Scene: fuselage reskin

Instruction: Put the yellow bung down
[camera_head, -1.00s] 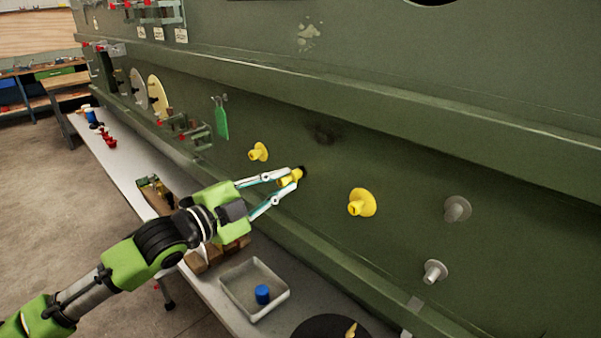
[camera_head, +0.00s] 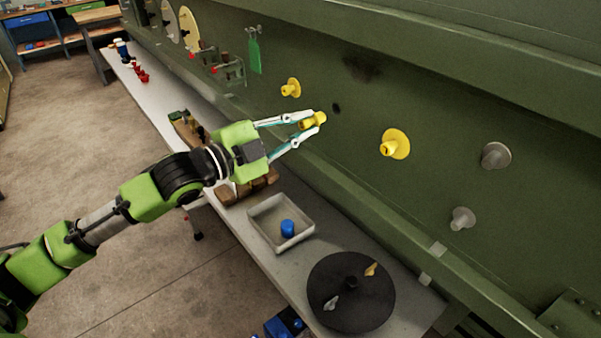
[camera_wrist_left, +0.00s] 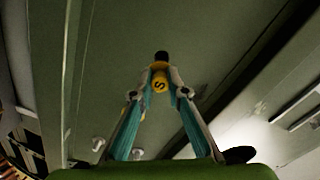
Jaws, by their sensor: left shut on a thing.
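The yellow bung (camera_head: 313,121) is held between the fingertips of my left gripper (camera_head: 308,127), in front of the green fuselage skin. It stands a little apart from a small dark hole (camera_head: 336,107) in that skin. In the left wrist view the bung (camera_wrist_left: 160,78) sits between the two fingertips, its round end with a dark mark facing the camera. A black spot shows just beyond it there; I cannot tell if it is the hole. My right gripper is not in view.
Two flanged yellow bungs (camera_head: 395,144) (camera_head: 291,88) and two grey ones (camera_head: 495,155) (camera_head: 462,219) sit on the skin. Below, the bench (camera_head: 230,225) carries a shallow tray (camera_head: 262,228) with a blue cylinder (camera_head: 288,228) and a black round plate (camera_head: 350,300).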

